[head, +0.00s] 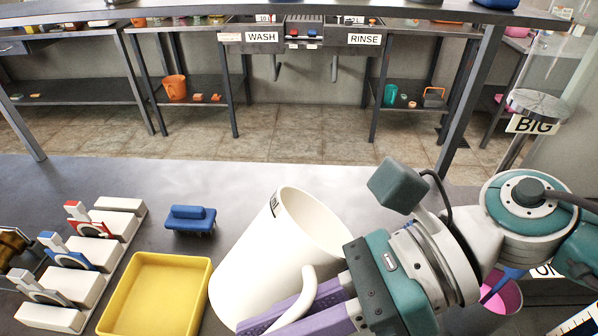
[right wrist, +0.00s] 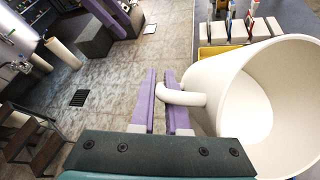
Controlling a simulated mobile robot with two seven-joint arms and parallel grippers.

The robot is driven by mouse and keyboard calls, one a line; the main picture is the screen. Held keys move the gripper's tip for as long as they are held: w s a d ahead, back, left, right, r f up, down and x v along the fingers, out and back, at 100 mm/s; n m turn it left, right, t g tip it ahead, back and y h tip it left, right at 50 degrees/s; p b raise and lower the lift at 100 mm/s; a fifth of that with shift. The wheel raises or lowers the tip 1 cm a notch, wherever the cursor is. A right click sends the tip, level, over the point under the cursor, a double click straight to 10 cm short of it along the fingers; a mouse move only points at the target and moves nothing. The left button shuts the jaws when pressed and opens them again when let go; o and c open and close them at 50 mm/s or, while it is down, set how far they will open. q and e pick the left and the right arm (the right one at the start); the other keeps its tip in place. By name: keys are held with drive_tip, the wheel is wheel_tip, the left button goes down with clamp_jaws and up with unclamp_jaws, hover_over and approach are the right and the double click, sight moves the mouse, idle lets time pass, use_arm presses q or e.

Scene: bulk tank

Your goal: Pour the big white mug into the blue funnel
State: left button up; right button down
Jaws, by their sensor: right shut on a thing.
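The big white mug (head: 245,260) is tilted to the right in the head view, its open mouth facing up and right. In the right wrist view the mug (right wrist: 222,82) fills the right side; a pale round surface shows inside, and I cannot tell whether it is liquid or the bottom. My right gripper (head: 292,308) is shut on the mug's handle; its purple fingers (right wrist: 163,88) lie either side of the handle. A blue piece (head: 503,284), perhaps the blue funnel, shows at a pink container (head: 507,298), mostly hidden behind my right arm. My left gripper is not in view.
A yellow tray (head: 197,322) lies just left of the mug. A blue brush (head: 190,219) lies behind the tray. Several white blocks with coloured levers (head: 85,255) stand at the left. The grey table (head: 130,180) is clear towards its far edge.

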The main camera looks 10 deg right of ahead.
drive_tip(key=shift+b, duration=0.3)
drive_tip(key=shift+d+y+b, duration=0.1)
drive_tip(key=shift+y+b, duration=0.3)
drive_tip(key=shift+b, duration=0.15)
idle(0.5)
drive_tip(key=shift+r+y+b, duration=0.1)
drive_tip(key=shift+y+b, duration=0.2)
drive_tip(key=shift+b, duration=0.2)
idle(0.3)
drive_tip(key=shift+w+d+y+b, duration=0.15)
drive_tip(key=shift+y+b, duration=0.25)
drive_tip(key=shift+b, duration=0.3)
idle(0.6)
idle(0.5)
drive_tip(key=shift+d+r+y+b, duration=0.1)
drive_tip(key=shift+d+y+b, duration=0.1)
drive_tip(key=shift+y+b, duration=0.45)
drive_tip(key=shift+g+b, duration=0.3)
drive_tip(key=shift+b, duration=0.1)
idle(0.7)
drive_tip(key=shift+r, duration=0.1)
idle(0.6)
